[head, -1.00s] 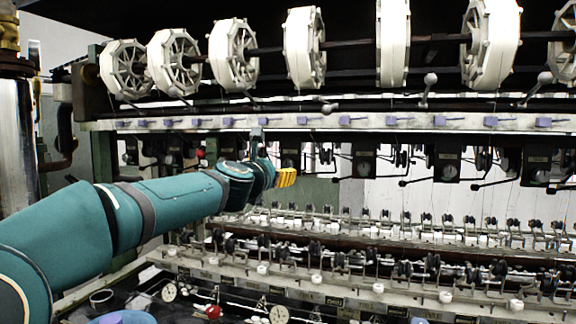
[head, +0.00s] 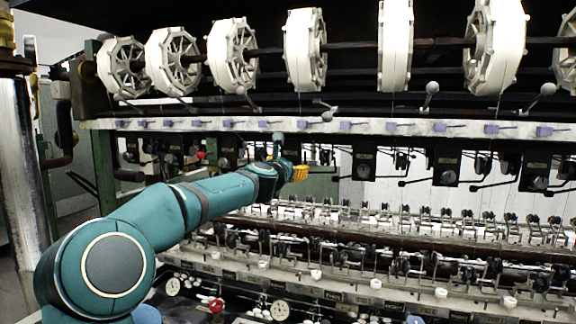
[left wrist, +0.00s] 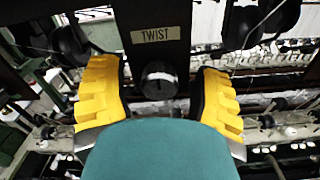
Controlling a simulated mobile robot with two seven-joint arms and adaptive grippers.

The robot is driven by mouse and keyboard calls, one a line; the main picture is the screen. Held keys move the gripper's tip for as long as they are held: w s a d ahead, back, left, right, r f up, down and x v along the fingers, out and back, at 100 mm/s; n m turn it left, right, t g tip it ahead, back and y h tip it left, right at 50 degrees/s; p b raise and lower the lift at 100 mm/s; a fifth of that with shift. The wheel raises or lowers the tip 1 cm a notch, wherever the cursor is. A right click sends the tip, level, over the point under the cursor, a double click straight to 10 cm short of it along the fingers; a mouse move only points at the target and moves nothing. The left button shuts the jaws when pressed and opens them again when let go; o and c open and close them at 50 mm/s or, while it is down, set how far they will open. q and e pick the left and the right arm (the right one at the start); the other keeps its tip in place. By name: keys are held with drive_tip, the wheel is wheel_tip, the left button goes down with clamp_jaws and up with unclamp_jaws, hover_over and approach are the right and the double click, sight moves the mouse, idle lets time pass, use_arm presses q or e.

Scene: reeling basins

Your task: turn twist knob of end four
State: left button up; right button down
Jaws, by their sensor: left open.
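A dark twist knob (left wrist: 159,80) sits on a black panel under a label (left wrist: 155,34) reading "TWIST" in the left wrist view. My left gripper (left wrist: 160,95) is open, with one yellow finger on each side of the knob and a visible gap to it on both sides. Whether the fingers reach to the knob's depth I cannot tell. In the head view my left gripper (head: 299,173) is at the row of black panels, and its own knob is hidden or too small to make out there. My right gripper is not in view.
A pale rail (head: 395,128) with purple tabs runs above the panels, below several white reels (head: 305,50). Thin levers (head: 425,182) stick out from neighbouring panels. A long bank of small spindles and guides (head: 400,262) lies below.

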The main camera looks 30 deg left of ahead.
use_arm(q)
clamp_jaws()
